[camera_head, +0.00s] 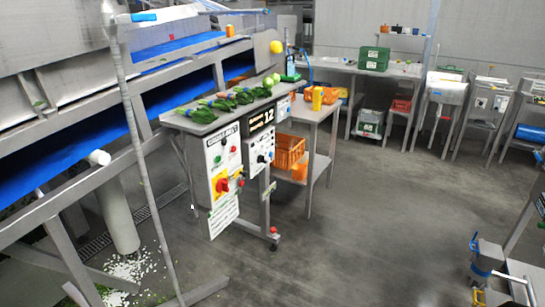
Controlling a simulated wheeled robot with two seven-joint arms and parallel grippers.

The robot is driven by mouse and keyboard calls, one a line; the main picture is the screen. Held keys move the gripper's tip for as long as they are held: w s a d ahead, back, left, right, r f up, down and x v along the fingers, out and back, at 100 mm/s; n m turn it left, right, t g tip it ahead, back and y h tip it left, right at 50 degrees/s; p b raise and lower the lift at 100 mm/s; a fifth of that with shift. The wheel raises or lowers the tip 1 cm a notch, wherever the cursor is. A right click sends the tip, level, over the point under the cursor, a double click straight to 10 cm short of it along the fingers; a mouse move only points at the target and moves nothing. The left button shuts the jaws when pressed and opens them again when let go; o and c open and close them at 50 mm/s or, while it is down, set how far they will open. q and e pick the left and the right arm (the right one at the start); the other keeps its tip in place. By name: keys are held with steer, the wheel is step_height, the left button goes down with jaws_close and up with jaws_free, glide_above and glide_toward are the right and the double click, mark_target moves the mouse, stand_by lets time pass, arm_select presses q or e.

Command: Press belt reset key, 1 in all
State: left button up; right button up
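A white control panel (225,165) with a heading too small to read for sure hangs at the front end of the steel table. It carries small green and other buttons (217,159), a red rotary switch on a yellow plate (221,185) and a red knob (241,182). A second white box (259,155) with a black knob sits to its right, under a black display reading 12 (261,120). I cannot tell which control is the belt reset key; the labels are too small. Neither of my grippers is in view.
Bunches of greens (222,102) lie on the steel table (186,121). A blue belt (60,155) on a grey frame runs along the left, with a slanting pole in front. An orange crate (290,150) stands behind the panels. Open grey floor (350,235) lies to the right.

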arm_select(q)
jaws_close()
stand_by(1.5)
